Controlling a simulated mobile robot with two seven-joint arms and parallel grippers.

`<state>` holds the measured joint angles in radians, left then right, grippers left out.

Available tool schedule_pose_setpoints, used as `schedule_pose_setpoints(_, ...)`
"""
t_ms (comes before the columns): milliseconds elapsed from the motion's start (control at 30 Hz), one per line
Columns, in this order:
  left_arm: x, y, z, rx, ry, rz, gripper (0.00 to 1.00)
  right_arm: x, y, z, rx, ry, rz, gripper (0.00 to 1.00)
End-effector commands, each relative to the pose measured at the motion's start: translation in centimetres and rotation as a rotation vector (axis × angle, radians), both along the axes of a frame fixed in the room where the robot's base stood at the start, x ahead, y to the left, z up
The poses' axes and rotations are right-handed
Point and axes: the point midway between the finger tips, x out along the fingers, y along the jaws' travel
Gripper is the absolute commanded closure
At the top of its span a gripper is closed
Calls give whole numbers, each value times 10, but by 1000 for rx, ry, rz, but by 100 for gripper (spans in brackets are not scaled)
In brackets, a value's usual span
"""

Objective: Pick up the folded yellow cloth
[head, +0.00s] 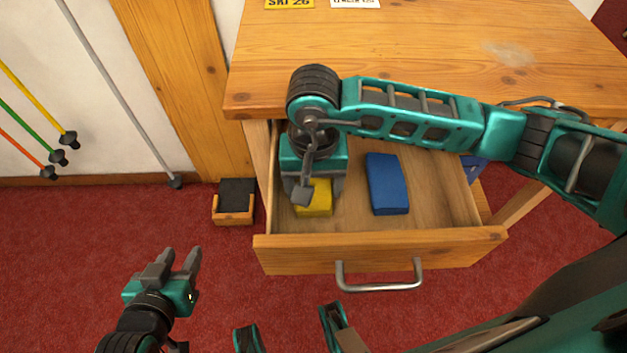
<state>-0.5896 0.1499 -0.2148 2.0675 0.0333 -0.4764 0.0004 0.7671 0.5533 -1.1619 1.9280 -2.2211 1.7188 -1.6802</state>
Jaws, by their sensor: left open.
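The folded yellow cloth (318,203) lies in the left part of the open drawer (440,205), partly hidden by my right gripper. My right gripper (313,192) reaches down into the drawer right over the cloth. Its fingers seem to be on either side of the cloth, but I cannot tell whether they touch or grip it. My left gripper (181,254) is open and empty, above the red floor to the left of the drawer front and away from the cloth.
A folded blue cloth or block (387,184) lies in the drawer to the right. The drawer front has a metal handle (378,287). The wooden bench top (430,45) overhangs the drawer's back. A small box (234,203) stands on the floor at left. Rods lean on the wall.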

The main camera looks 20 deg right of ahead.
Motion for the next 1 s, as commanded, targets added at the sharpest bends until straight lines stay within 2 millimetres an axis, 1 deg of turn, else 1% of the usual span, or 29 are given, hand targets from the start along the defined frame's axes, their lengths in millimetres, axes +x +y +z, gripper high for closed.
schedule_pose_setpoints(167,0,1,1,4,0,-3,57,0,0,6,1,-1,0,58)
schedule_pose_setpoints(267,0,1,3,6,0,-4,57,1,0,15,0,-4,0,58)
schedule_pose_setpoints(367,0,1,5,6,0,-4,57,1,0,30,1,-4,0,58)
schedule_pose_setpoints(700,-1,1,16,5,1,-3,57,1,0,103,1,-7,1,58)
schedule_pose_setpoints(1000,-2,0,22,0,3,0,57,1,0,160,1,-4,1,58)
